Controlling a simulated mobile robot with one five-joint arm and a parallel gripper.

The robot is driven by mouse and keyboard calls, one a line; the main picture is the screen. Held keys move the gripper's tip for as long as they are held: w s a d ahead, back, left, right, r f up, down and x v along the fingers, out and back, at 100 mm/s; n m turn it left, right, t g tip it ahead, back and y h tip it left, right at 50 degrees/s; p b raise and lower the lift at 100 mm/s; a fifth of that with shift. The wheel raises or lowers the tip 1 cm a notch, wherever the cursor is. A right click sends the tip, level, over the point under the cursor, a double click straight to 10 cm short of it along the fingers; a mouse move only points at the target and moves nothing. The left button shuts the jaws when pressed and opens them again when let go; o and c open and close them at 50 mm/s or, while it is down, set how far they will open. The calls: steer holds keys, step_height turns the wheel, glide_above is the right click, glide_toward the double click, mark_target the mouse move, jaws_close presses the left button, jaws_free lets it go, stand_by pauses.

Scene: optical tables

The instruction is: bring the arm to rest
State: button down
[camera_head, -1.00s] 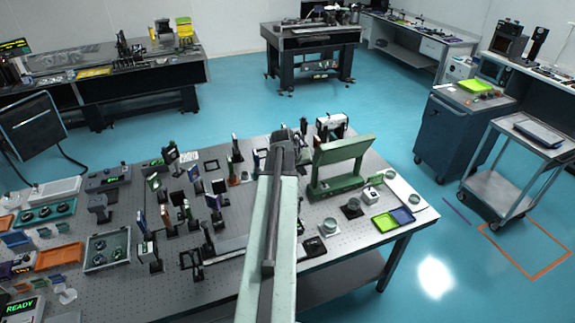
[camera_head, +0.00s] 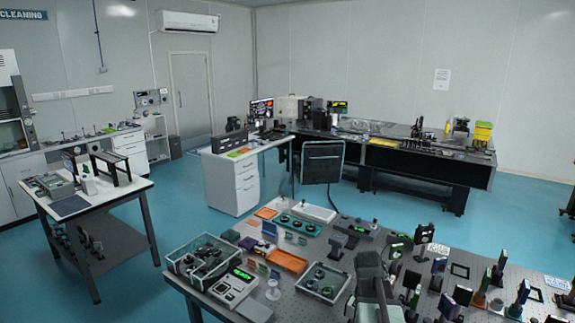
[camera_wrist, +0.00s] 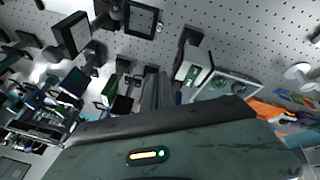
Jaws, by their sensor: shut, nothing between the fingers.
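My arm shows at the lower middle of the head view, pale green and grey, in front of the optical table (camera_head: 400,262). My gripper (camera_head: 369,260) is at its upper end, seen small among the parts on that table. In the wrist view my gripper (camera_wrist: 157,76) shows as two narrow grey fingers side by side, shut with nothing between them. The perforated table top lies beyond the fingers. I cannot tell from these views how far the fingertips are from the nearest parts.
Mounted optics (camera_head: 438,270) crowd the table right of my arm. A clear-walled bin (camera_head: 205,258), an orange tray (camera_head: 287,261) and a display box (camera_head: 232,287) stand to its left. A white-topped cart (camera_head: 120,191) stands at far left, with blue floor (camera_head: 185,205) open beside it.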

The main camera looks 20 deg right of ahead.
steer(key=w+a+f+n+y+b, duration=0.1)
steer(key=w+a+f+b, duration=0.15)
steer(key=a, duration=0.55)
steer(key=w+a+f+n+b, duration=0.1)
steer(key=a+f, duration=0.2)
steer(key=a, duration=0.4)
steer(key=s+a+f+n+g+y+b, duration=0.1)
steer(key=s+a, duration=0.3)
steer(key=a, duration=0.5)
steer(key=s+a+f+n+g+y+b, duration=0.1)
steer(key=s+a, duration=0.3)
steer(key=a, duration=0.4)
steer(key=shift+a+f+g+y, duration=0.3)
steer(key=shift+a+f+y, duration=0.15)
steer(key=shift+f, duration=0.35)
